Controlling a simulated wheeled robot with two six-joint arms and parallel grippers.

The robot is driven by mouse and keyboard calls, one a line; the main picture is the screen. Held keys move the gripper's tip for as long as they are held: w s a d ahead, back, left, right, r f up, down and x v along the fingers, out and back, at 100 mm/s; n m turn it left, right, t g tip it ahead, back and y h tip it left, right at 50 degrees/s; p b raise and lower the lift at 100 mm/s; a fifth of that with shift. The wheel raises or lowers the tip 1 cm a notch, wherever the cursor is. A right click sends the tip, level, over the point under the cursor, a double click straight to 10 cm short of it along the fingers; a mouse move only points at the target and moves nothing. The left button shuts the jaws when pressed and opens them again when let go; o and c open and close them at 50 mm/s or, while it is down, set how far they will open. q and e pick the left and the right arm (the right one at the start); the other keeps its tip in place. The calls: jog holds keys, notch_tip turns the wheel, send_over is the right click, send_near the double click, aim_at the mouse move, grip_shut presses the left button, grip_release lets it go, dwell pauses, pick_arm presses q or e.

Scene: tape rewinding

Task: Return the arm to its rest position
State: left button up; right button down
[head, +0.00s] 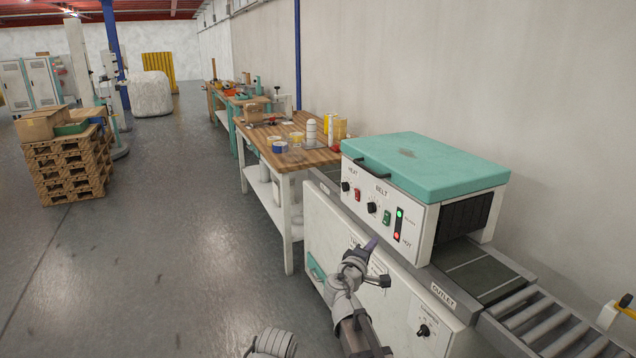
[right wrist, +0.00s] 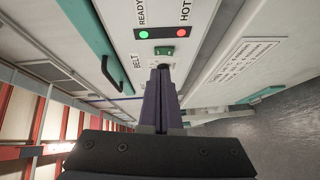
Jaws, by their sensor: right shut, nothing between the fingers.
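My right gripper (head: 373,243) is in front of the white machine (head: 412,217) with the teal lid, low at its front side. Its fingers are together and empty. In the right wrist view the shut fingers (right wrist: 160,72) point toward the control panel (right wrist: 125,45), over the knob beside the green switch (right wrist: 164,50). I cannot tell whether the fingertips touch the panel. The green READY light (right wrist: 144,34) and red HOT light (right wrist: 182,33) both glow. My left gripper is not in view.
A roller outlet (head: 545,325) extends from the machine at the lower right. A wooden-topped workbench (head: 262,142) with tape rolls and bottles stands beyond the machine. Stacked pallets (head: 65,170) with boxes stand at the left. The grey floor (head: 165,250) between is clear.

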pick_arm(q)
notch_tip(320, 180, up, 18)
jog(key=p, duration=1.5)
jog(key=shift+p, duration=0.35)
pick_arm(e)
jog(key=s+a+m+g+y, duration=0.2)
jog(key=s+a+g, duration=0.3)
jog(key=s, duration=0.5)
jog(key=s+a+f+m+g+y, duration=0.1)
jog(key=s+a+g, duration=0.4)
jog(key=s, duration=0.6)
jog(key=s+a+f+m+g+y, duration=0.1)
jog(key=s+a+m+g+y, duration=0.2)
jog(key=s, duration=0.8)
jog(key=a+g+y, duration=0.1)
jog(key=a+y, duration=0.1)
jog(key=shift+s+a+f+g, duration=0.15)
jog(key=shift+s+a+g, duration=0.1)
jog(key=shift+a+g, duration=0.15)
